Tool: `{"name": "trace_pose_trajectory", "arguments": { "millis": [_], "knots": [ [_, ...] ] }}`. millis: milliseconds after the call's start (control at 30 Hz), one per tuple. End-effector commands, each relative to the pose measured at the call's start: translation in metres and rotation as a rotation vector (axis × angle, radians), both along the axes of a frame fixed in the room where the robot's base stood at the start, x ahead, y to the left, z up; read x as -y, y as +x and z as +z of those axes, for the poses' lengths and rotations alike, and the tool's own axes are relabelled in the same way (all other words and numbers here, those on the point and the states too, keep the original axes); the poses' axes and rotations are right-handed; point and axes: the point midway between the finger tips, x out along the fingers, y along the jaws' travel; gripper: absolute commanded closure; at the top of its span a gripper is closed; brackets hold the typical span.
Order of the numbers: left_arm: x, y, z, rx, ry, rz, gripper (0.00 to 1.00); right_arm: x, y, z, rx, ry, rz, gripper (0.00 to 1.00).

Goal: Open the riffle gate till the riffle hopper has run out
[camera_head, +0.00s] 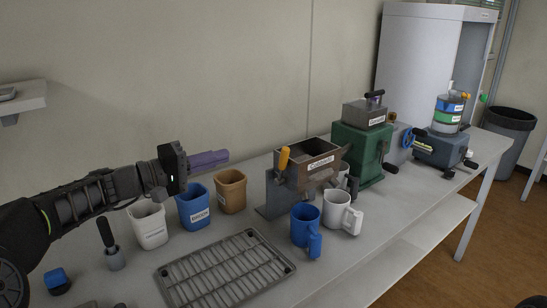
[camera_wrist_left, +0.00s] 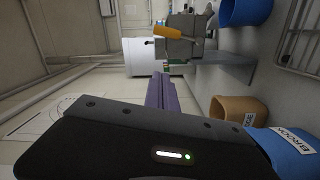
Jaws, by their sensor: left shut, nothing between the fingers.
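The riffle hopper (camera_head: 308,163) is a brown-grey open-topped box with a white label, standing mid-table; I cannot tell how much is in it. An orange handle (camera_head: 284,158) stands nearly upright at its left end, apparently the gate lever. In the left wrist view the handle (camera_wrist_left: 167,32) and the hopper (camera_wrist_left: 186,47) lie ahead of the fingers. My left gripper (camera_head: 226,155) has its purple fingers shut and empty, left of the handle and apart from it. The fingers also show in the left wrist view (camera_wrist_left: 161,76). My right gripper is not in view.
A blue jug (camera_head: 304,228) and a white jug (camera_head: 338,210) stand at the riffle's front. White (camera_head: 149,226), blue (camera_head: 193,210) and tan (camera_head: 231,193) cups stand below my left arm. A wire rack (camera_head: 225,270) lies in front. A green machine (camera_head: 357,150) stands right of the riffle.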

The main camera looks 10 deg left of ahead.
Motion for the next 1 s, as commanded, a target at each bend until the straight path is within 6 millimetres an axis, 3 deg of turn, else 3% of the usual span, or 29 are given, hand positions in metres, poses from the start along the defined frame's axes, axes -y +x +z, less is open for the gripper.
{"name": "trace_pose_trajectory", "arguments": {
  "millis": [267,467,867,1000],
  "knots": [
    [0.004,0.003,0.0,-0.003,0.0,-0.003,1.0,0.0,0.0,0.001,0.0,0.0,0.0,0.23],
    [0.018,0.018,0.0,-0.004,-0.002,-0.004,1.0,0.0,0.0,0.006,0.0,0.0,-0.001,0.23],
    [0.071,0.076,0.0,-0.004,-0.002,-0.005,1.0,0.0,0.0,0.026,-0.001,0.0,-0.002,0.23],
    [0.089,0.064,-0.007,-0.005,0.0,-0.003,1.0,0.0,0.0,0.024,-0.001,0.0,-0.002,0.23]
  ]
}}
